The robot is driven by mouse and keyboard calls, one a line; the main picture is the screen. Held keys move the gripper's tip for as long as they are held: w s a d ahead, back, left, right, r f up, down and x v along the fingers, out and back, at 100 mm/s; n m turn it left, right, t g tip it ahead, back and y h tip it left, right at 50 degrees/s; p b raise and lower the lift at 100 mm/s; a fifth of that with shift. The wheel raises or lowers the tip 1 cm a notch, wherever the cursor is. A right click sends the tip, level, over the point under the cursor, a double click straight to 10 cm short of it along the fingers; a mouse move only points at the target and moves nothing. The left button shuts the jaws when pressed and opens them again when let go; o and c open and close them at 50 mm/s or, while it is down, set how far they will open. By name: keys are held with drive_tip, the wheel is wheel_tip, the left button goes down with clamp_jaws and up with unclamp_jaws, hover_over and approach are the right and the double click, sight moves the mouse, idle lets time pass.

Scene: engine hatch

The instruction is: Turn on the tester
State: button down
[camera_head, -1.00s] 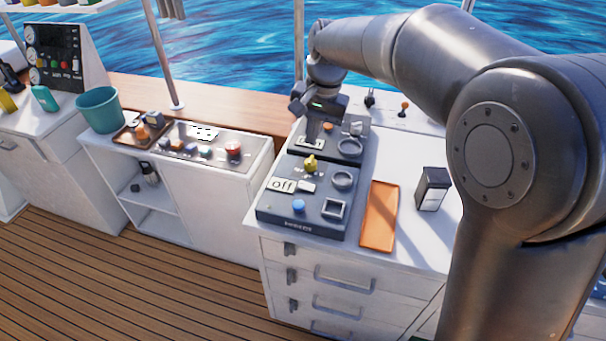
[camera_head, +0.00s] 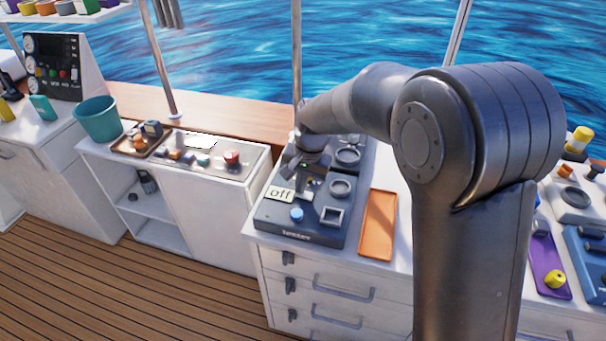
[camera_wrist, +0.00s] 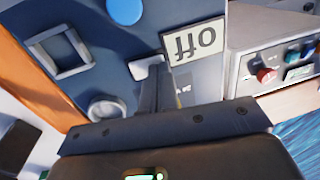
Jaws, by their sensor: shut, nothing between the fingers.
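The tester (camera_head: 300,228) is a dark blue-grey panel box on the white cabinet top. Its sign (camera_head: 280,194) reads "off"; the sign shows upside down in the wrist view (camera_wrist: 196,42). A pale grey switch piece (camera_wrist: 146,67) sits beside the sign. A blue round button (camera_head: 296,215), a square frame (camera_head: 331,216) and a round ring (camera_head: 341,188) are also on the panel. My gripper (camera_head: 302,190) is shut and empty, pointing down over the panel just beside the sign. In the wrist view its fingers (camera_wrist: 152,90) are close to the switch piece; I cannot tell whether they touch. The yellow knob is hidden behind my gripper.
A second dark panel with a ring (camera_head: 348,156) stands behind the tester. An orange tray (camera_head: 379,225) lies to its right. A lower counter with small controls and a red button (camera_head: 232,158) is to the left, with a teal bucket (camera_head: 98,118) beyond.

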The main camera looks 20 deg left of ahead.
drive_tip(key=shift+a+f, duration=0.1)
drive_tip(key=shift+f, duration=0.05)
drive_tip(key=shift+f+h, duration=0.2)
drive_tip(key=shift+h, duration=0.1)
idle(0.4)
drive_tip(key=shift+d+r, duration=0.2)
drive_tip(key=shift+d, duration=0.6)
wheel_tip(320, 180, up, 14)
drive_tip(key=d, duration=0.2)
drive_tip(key=shift+f, duration=0.1)
